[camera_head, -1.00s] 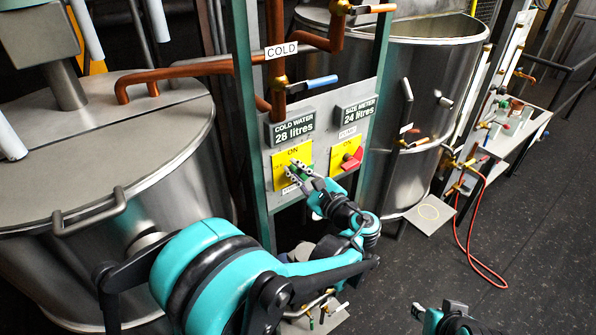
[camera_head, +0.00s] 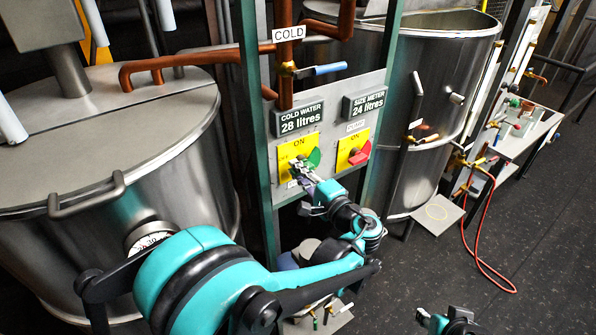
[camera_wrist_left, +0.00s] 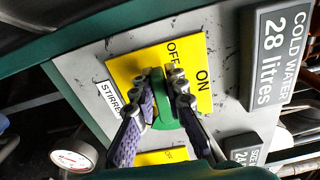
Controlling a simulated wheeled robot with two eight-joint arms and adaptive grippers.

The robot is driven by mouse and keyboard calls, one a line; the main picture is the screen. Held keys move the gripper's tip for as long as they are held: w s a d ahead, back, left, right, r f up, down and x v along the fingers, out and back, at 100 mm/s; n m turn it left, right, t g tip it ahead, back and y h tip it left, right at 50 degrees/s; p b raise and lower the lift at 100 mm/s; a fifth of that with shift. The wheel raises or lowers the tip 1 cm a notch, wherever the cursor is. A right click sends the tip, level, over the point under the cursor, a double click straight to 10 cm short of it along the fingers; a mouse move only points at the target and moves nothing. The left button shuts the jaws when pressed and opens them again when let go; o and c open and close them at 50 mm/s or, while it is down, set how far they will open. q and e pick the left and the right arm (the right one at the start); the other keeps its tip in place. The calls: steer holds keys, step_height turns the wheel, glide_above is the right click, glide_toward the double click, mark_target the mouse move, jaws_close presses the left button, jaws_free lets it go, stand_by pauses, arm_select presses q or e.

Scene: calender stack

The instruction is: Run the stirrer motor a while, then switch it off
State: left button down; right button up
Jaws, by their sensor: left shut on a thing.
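The green stirrer knob (camera_head: 315,157) sits on a yellow ON/OFF plate (camera_head: 290,149) on the grey control panel. My left gripper (camera_head: 298,170) is at this plate. In the left wrist view, the gripper's two fingers (camera_wrist_left: 166,88) are shut on the green knob (camera_wrist_left: 163,118), one on each side. The fingers hide part of the knob, so its exact pointing is hard to tell. The words OFF and ON and a partly covered STIRRER label (camera_wrist_left: 110,98) show around it. My right gripper (camera_head: 424,317) just shows at the bottom edge; its jaws are unclear.
A red knob (camera_head: 359,154) on a second yellow plate is close to the right. Above are the COLD WATER (camera_head: 298,121) and SIZE METER (camera_head: 364,103) displays. A green frame post (camera_head: 251,110) flanks the panel. Steel vats (camera_head: 110,130) stand either side. Open floor lies right.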

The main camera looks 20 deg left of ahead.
arm_select(q)
steer(key=shift+f+n, duration=0.2)
steer(key=shift+n, duration=0.3)
steer(key=c, duration=1.5)
jaws_free()
steer(key=shift+c, duration=0.2)
steer(key=shift+s+d, duration=0.1)
steer(key=v, duration=1.1)
steer(key=shift+s+d, duration=0.3)
